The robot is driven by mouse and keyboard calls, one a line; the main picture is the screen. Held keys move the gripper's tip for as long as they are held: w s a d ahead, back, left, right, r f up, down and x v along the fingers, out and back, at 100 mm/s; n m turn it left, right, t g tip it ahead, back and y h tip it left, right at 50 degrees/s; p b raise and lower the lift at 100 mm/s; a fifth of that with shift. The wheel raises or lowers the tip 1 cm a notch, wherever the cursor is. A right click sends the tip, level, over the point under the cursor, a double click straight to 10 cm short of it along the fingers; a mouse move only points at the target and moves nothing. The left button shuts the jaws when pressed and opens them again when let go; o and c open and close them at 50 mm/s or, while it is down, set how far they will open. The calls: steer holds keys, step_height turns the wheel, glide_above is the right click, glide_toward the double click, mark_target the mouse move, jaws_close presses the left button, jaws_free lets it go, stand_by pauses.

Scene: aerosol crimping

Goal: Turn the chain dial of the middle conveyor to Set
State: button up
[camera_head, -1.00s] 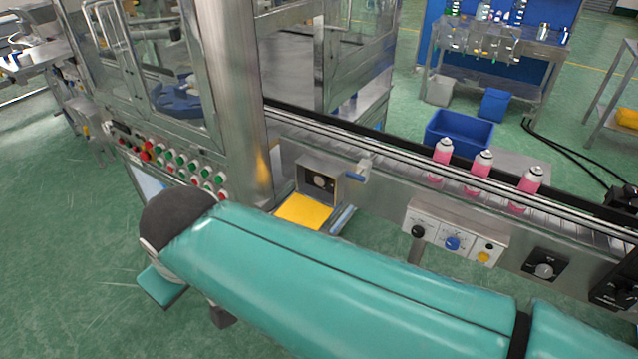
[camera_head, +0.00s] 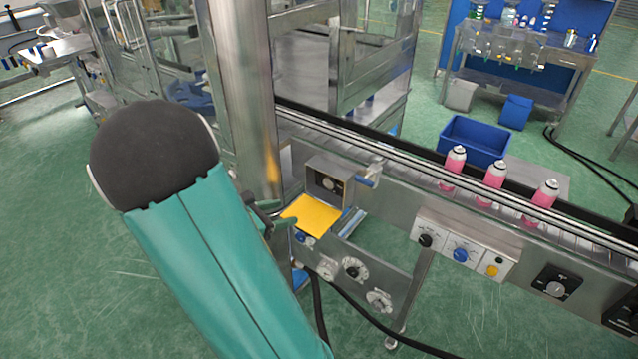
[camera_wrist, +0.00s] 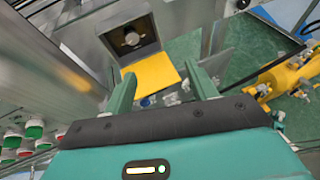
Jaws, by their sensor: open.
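The middle conveyor (camera_head: 400,172) runs diagonally and carries pink cans. Several dials show: one in a small steel box (camera_head: 330,182) with a yellow flap (camera_head: 312,214), a lower panel with white-plated dials (camera_head: 353,268), and a black-plated dial (camera_head: 556,289). Their labels are too small to read, so I cannot tell which is the chain dial. In the wrist view my gripper (camera_wrist: 160,76) is open and empty, its two teal fingers pointing toward the yellow flap (camera_wrist: 152,74) and the box dial (camera_wrist: 132,39). In the head view my arm mostly hides the gripper.
A white panel with black, blue and yellow knobs (camera_head: 461,254) sits right of the box. A steel column (camera_head: 240,95) stands close left. Green and red buttons (camera_wrist: 34,130) show in the wrist view. A blue bin (camera_head: 474,140) lies behind the conveyor.

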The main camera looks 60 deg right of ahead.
mark_target(327, 183)
steer(key=d+f+n+t+h, duration=0.1)
steer(key=d+f+n, duration=0.1)
steer(key=d+n, duration=0.1)
steer(key=d+f+n+t+h, duration=0.1)
steer(key=d+f+n+h, duration=0.1)
steer(key=d+f+n, duration=0.1)
steer(key=d+f+n+h, duration=0.2)
steer(key=d+f+n, duration=0.1)
steer(key=d+n, duration=0.1)
steer(key=shift+w+f+n+t, duration=0.1)
steer(key=shift+w+n+t, duration=0.2)
steer(key=shift+n+t, duration=0.15)
steer(key=d, duration=0.4)
steer(key=s+d, duration=0.1)
steer(key=d, duration=0.3)
steer(key=s+d, duration=0.1)
steer(key=d, duration=0.4)
steer(key=shift+d, duration=0.1)
steer(key=c, duration=1)
